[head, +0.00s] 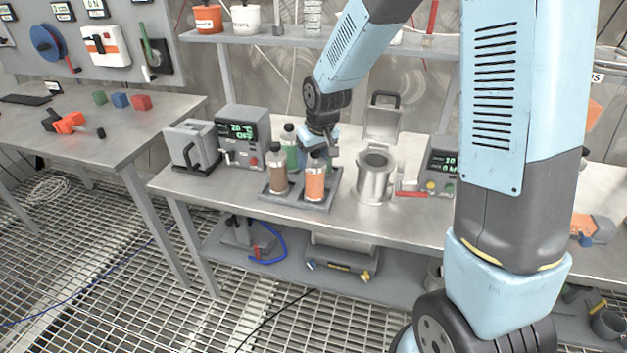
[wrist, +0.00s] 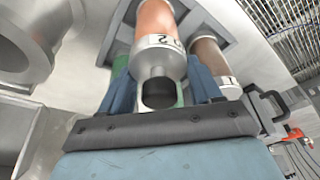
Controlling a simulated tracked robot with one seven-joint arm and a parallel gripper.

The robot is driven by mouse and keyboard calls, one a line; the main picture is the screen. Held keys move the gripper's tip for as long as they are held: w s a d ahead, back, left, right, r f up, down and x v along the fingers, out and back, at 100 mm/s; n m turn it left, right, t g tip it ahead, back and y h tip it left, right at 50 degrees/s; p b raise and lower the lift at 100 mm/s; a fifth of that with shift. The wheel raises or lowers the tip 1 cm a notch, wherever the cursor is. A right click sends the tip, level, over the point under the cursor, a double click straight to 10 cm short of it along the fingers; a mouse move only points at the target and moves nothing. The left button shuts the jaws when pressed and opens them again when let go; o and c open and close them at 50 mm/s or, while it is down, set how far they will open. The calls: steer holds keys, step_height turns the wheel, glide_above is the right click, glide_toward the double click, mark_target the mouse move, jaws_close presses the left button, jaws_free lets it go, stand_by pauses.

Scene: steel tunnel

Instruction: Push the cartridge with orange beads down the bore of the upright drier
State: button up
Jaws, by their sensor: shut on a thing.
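The cartridge with orange beads (head: 315,184) stands upright at the front right of a grey rack (head: 287,201) on the bench. In the wrist view the cartridge (wrist: 157,18) shows a silver cap end marked 2. My gripper (head: 318,152) is above it, its blue fingers shut on its top end; it also shows in the wrist view (wrist: 164,88). The upright drier (head: 374,183) is a metal cylinder with a raised lid, right of the rack. Its open mouth shows from above. Part of it appears at upper left in the wrist view (wrist: 62,22).
A brown-bead cartridge (head: 277,178) stands left of the orange one, and a green one (head: 289,143) behind. A control box (head: 243,137) stands behind the rack at left. Another box (head: 438,168) and a red-handled item (head: 411,194) are right of the drier.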

jaws_close()
